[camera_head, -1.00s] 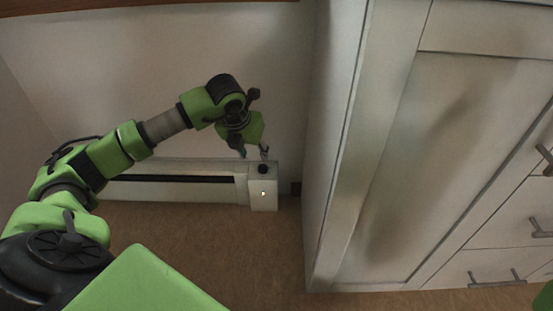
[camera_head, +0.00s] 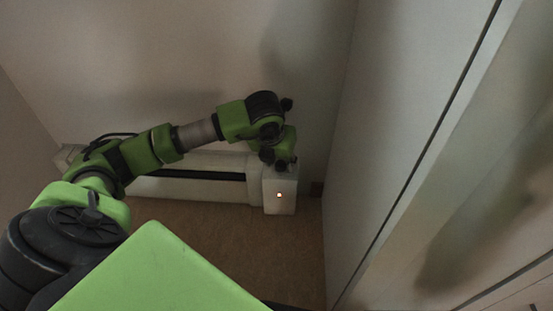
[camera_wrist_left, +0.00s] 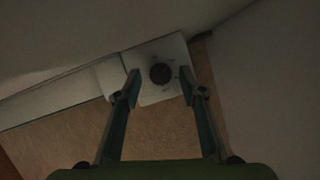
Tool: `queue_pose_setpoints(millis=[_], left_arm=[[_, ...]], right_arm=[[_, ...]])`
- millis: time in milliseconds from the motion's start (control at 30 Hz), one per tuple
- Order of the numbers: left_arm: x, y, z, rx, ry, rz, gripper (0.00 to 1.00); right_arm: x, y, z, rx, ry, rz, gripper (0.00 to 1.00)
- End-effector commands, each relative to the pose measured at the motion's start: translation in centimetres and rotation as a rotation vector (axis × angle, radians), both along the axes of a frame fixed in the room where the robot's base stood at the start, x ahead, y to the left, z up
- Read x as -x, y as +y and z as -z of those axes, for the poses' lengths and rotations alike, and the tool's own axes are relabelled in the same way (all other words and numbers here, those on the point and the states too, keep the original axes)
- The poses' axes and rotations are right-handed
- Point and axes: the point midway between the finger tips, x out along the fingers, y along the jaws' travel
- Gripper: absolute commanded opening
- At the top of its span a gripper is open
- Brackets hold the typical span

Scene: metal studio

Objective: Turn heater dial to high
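The heater (camera_head: 205,188) is a long white baseboard unit with a dark slot, low against the wall. My left gripper (camera_wrist_left: 158,80) is open above the box, one finger on each side of the dial, with gaps between. In the head view the gripper (camera_head: 281,164) largely hides the dial. My right gripper is out of view.
A tall white cabinet (camera_head: 420,150) stands close to the right of the heater's control box. The brown floor (camera_head: 240,240) in front of the heater is clear.

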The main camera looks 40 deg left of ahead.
Motion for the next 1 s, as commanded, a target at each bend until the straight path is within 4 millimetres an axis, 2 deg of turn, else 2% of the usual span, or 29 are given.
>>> queue_pose_setpoints(millis=[100, 367, 400, 533, 1000], left_arm=[[0.15, -0.40, 0.64, 0.000, -0.001, 0.001, 0.38], [0.18, -0.45, 0.63, 0.000, -0.001, 0.000, 0.38], [0.18, -0.45, 0.63, 0.000, -0.001, 0.000, 0.35], [0.18, -0.44, 0.63, 0.000, -0.001, 0.000, 0.01], [0.20, -0.26, 0.55, -0.001, -0.001, 0.067, 0.00]], right_arm=[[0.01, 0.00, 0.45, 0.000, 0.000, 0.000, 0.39], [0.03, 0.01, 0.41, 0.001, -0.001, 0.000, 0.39], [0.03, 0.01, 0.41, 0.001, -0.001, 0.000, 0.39], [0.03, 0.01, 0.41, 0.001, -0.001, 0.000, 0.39], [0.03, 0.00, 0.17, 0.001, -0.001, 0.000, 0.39]])
